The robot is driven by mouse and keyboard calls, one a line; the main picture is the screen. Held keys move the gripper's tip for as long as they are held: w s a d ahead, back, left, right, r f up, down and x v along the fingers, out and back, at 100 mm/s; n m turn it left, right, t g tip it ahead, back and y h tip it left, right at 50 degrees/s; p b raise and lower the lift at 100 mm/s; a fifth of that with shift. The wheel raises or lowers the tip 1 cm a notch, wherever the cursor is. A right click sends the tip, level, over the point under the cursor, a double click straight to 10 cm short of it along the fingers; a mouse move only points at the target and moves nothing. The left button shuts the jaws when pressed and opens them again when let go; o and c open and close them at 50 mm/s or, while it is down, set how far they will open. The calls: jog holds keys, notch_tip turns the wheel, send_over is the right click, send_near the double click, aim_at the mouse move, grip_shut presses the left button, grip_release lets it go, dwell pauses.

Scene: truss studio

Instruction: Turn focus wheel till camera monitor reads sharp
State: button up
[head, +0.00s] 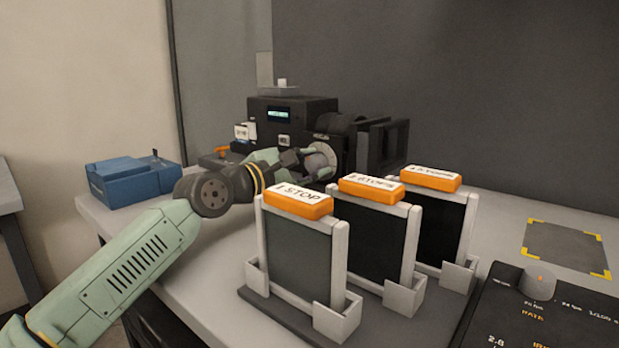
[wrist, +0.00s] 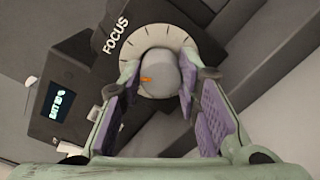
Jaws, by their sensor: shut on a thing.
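The black camera (head: 300,107) stands at the back of the table. Its small lit monitor (head: 280,113) is too small to read; in the wrist view the monitor (wrist: 62,104) shows tilted lettering I cannot read surely. The grey focus wheel (head: 318,160) is on the camera's side, and in the wrist view its round knob (wrist: 160,68) sits before a pale ticked dial marked FOCUS. An orange mark on the knob points left in that view. My gripper (wrist: 158,84) is shut on the knob, with one purple-padded finger on each side.
Three framed dark filters with orange tops, the nearest labelled STOP (head: 299,199), stand in a rack (head: 256,300) in front of the camera. A blue box (head: 133,182) is at the left. A dark control panel (head: 545,318) and yellow-cornered mat (head: 566,247) are at the right.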

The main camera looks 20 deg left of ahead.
dwell(0.4)
jog(key=o, duration=1.2)
jog(key=shift+s, duration=0.1)
jog(key=v, duration=1.2)
